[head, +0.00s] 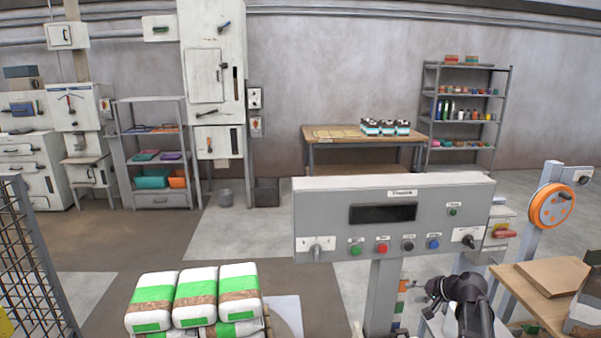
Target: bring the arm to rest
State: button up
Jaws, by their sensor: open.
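My arm (474,303) shows as dark links at the lower right of the head view, in front of the grey control panel's post. My gripper (437,289) is the small black end at its left, below the panel. It is open, and I see nothing held in it. The lower part of the arm is cut off by the bottom edge of the picture.
The control panel (395,217) with buttons and knobs stands close ahead. Filled bags (196,297) lie on a pallet at lower left, beside a mesh fence (30,260). A wooden bench (546,290) and orange reel (551,206) are at right.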

jog(key=s+a+f+n+g+h, duration=0.3)
jog(key=s+a+g, duration=0.1)
jog(key=s+a, duration=0.5)
jog(key=s+a+f+n+g+h, duration=0.3)
jog(key=s+a+g, duration=0.1)
jog(key=s+a, duration=0.4)
jog(key=shift+s+a+n+p, duration=0.35)
jog(key=shift+s+n, duration=0.05)
jog(key=shift+s, duration=0.25)
